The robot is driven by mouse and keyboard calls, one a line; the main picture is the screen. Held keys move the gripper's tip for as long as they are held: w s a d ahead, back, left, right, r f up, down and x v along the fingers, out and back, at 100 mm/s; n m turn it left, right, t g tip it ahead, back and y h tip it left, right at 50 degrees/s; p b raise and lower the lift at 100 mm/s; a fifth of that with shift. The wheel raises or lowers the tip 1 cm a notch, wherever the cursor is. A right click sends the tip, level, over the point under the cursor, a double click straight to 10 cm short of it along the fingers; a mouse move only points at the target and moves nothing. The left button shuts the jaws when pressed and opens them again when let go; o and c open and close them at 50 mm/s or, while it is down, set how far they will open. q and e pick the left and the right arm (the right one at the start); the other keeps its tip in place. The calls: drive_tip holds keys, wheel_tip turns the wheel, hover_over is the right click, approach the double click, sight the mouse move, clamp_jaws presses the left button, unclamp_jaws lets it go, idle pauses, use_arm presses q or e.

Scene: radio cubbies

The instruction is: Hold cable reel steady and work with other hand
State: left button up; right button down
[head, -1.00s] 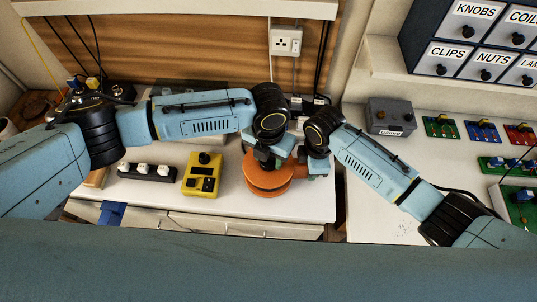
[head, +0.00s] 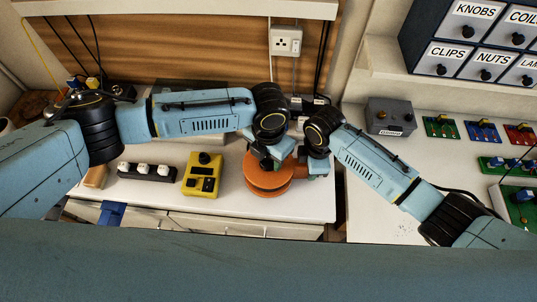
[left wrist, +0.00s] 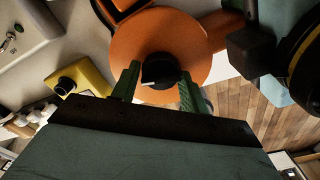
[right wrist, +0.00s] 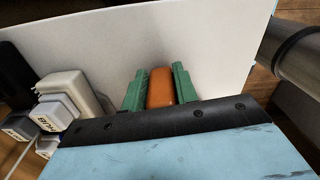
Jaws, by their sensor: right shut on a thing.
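The orange cable reel (head: 267,184) stands on the white bench in the head view, towards its front right. In the left wrist view the reel (left wrist: 126,50) shows as a round orange disc with a black knob (left wrist: 160,69) at its middle. My left gripper (head: 264,160) is above the reel. Its green fingers (left wrist: 158,84) are apart, one on each side of the knob; firm contact is not clear. My right gripper (head: 304,170) is at the reel's right side. In the right wrist view its fingers are shut on an orange part, apparently the reel's handle (right wrist: 160,88).
A yellow box with a black knob (head: 203,175) and a black strip with white switches (head: 146,172) stand left of the reel. A grey box (head: 391,116) and circuit boards (head: 441,127) are on the right bench, below labelled drawers (head: 480,40). A gap separates the benches.

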sight(268, 158)
use_arm(q)
drive_tip(key=o, duration=0.4)
wheel_tip(268, 158, up, 12)
drive_tip(key=shift+r, duration=0.1)
idle(0.4)
use_arm(e)
drive_tip(key=c, duration=1)
unclamp_jaws()
